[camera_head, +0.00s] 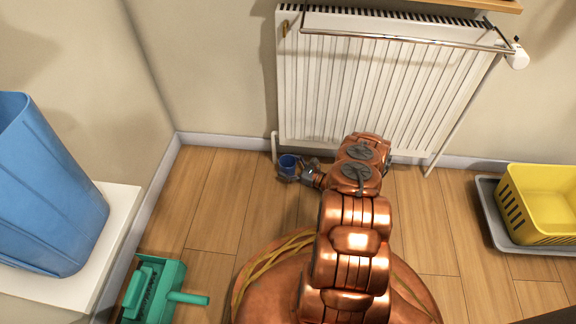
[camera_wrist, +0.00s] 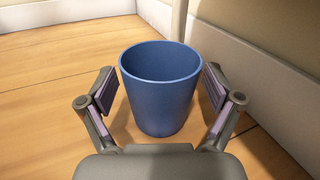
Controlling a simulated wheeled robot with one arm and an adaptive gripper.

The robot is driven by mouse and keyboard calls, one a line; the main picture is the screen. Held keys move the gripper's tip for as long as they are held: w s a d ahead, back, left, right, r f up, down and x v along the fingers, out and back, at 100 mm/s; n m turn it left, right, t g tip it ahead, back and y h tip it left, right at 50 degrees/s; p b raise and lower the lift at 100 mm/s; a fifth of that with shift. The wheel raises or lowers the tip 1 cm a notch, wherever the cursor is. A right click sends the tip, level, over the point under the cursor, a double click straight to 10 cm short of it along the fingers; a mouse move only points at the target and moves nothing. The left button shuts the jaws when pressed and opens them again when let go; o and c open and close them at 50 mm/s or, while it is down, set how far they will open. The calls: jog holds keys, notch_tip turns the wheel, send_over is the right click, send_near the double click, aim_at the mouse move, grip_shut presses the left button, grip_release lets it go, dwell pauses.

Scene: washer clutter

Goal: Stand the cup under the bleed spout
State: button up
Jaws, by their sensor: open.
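The blue cup (camera_head: 288,164) stands upright on the wooden floor near the wall, by the radiator's lower left corner. In the wrist view the empty cup (camera_wrist: 160,100) is between my fingers, with a gap on both sides. My gripper (camera_wrist: 159,88) is open around it; in the head view my gripper (camera_head: 299,172) is low at the cup. A small brass fitting (camera_head: 284,28), seemingly the bleed spout, is at the radiator's upper left edge. In the head view the cup shows roughly below it; the exact alignment cannot be told.
The white radiator (camera_head: 340,85) hangs on the wall, with a thin pipe (camera_head: 274,147) beside the cup. A yellow basket (camera_head: 540,203) in a grey tray (camera_head: 497,238) is right. The floor between is mostly clear.

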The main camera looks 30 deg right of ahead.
jog(key=shift+r, duration=0.15)
jog(key=shift+s+d+r+p, duration=0.1)
jog(key=shift+s+d+p, duration=0.05)
jog(key=shift+s+p, duration=0.15)
jog(key=p+v, duration=0.1)
jog(key=v, duration=0.9)
jog(key=shift+s+d, duration=0.25)
jog(key=shift+s, duration=0.4)
